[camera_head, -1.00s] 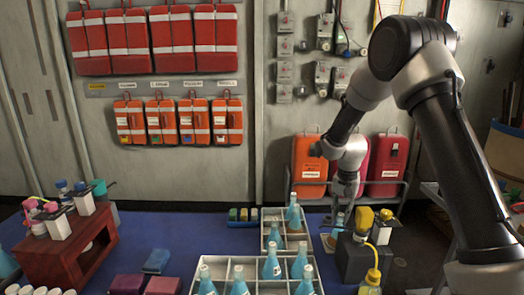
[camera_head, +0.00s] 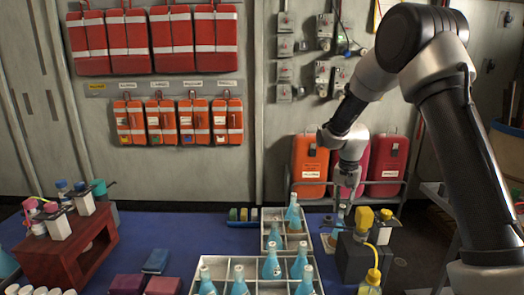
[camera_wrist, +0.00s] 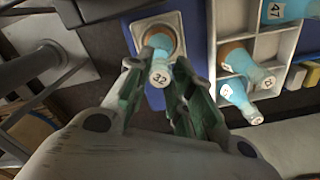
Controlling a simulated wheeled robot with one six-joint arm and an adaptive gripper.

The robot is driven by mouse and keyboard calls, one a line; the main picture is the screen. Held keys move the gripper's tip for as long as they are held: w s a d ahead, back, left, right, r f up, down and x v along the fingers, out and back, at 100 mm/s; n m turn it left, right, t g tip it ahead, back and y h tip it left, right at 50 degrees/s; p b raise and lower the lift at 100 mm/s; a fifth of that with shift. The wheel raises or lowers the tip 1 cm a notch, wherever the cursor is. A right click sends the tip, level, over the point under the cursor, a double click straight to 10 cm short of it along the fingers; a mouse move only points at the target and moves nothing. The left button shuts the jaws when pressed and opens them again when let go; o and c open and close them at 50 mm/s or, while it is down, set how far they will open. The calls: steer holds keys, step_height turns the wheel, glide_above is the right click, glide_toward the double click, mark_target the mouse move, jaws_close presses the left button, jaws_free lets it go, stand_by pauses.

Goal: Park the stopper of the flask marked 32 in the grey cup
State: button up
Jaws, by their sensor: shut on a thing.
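My gripper (camera_head: 345,196) hangs pointing down over the right side of the table. In the wrist view my gripper (camera_wrist: 162,92) has its two fingers closed around the pale stopper (camera_wrist: 160,75) marked 32. Behind the stopper is a light blue flask (camera_wrist: 164,42), on a square white-rimmed holder (camera_wrist: 137,27). I cannot tell whether the stopper is clear of the flask's neck. In the head view the flask is small and partly hidden by my gripper. I cannot make out the grey cup for sure in either view.
A white divided crate (camera_head: 213,262) with several blue flasks stands left of my gripper. A dark block (camera_head: 352,257) with yellow-topped fittings is close on the right. A red-brown stand (camera_head: 72,250) is far left.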

stand_by(0.3)
steer(key=shift+w+f, duration=1.5)
steer(key=shift+w, duration=0.7)
steer(key=shift+w+f, duration=1.5)
steer(key=shift+w, duration=0.7)
steer(key=shift+w+f, duration=1.5)
steer(key=shift+w, duration=0.7)
steer(key=shift+f, duration=0.25)
steer(key=shift+f, duration=0.85)
steer(key=shift+f, duration=0.4)
steer(key=o, duration=0.9)
